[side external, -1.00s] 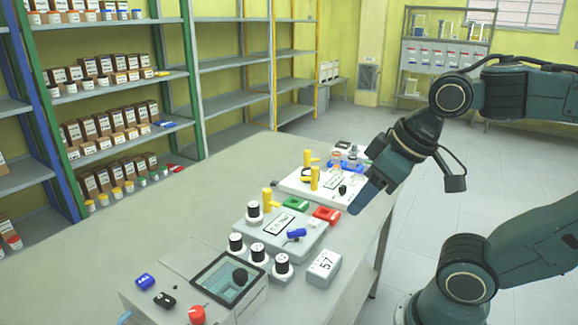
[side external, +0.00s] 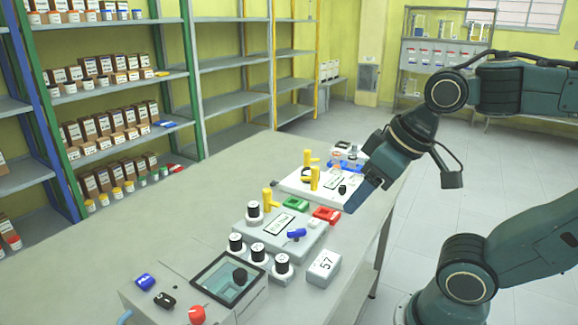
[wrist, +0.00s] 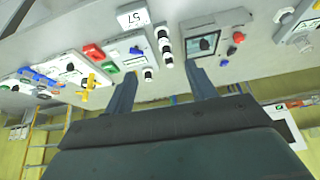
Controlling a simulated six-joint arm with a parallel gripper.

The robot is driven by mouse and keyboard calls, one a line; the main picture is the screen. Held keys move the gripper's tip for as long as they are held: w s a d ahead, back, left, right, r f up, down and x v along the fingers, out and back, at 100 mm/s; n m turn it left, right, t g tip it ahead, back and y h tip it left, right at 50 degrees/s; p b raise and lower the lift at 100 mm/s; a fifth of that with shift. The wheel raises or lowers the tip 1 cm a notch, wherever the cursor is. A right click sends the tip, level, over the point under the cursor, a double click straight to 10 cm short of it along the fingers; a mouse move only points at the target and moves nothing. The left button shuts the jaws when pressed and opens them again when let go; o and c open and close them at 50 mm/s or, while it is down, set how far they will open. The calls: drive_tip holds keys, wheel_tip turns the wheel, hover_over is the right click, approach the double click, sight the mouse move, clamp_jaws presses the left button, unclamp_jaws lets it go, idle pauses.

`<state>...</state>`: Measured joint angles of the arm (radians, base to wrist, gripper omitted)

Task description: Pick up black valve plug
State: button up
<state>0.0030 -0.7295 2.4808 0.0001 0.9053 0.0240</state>
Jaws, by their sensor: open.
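In the wrist view the black piece (wrist: 232,51) is to the right of the fingers. My gripper (side external: 350,208) is beyond it, above the table's right edge near the white unit. In the wrist view my gripper (wrist: 160,68) has its two fingers spread with nothing held between them.
A screen box (side external: 228,280), black-topped knobs (side external: 259,252), a block marked 57 (side external: 324,267), a grey unit (side external: 260,238) and a white unit with yellow handles (side external: 300,187) line the right side. The table's left side (side external: 160,225) is clear.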

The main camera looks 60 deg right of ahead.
drive_tip(key=w+d+r+m+g, duration=0.1)
drive_tip(key=w+r+m, duration=0.2)
drive_tip(key=w+m, duration=0.35)
drive_tip(key=m+g, duration=0.5)
drive_tip(key=m, duration=0.8)
hover_over(253, 204)
wheel_tip(253, 204, down, 10)
drive_tip(key=shift+f, duration=4.2)
drive_tip(key=shift+f, duration=0.1)
drive_tip(key=shift+f, duration=2.5)
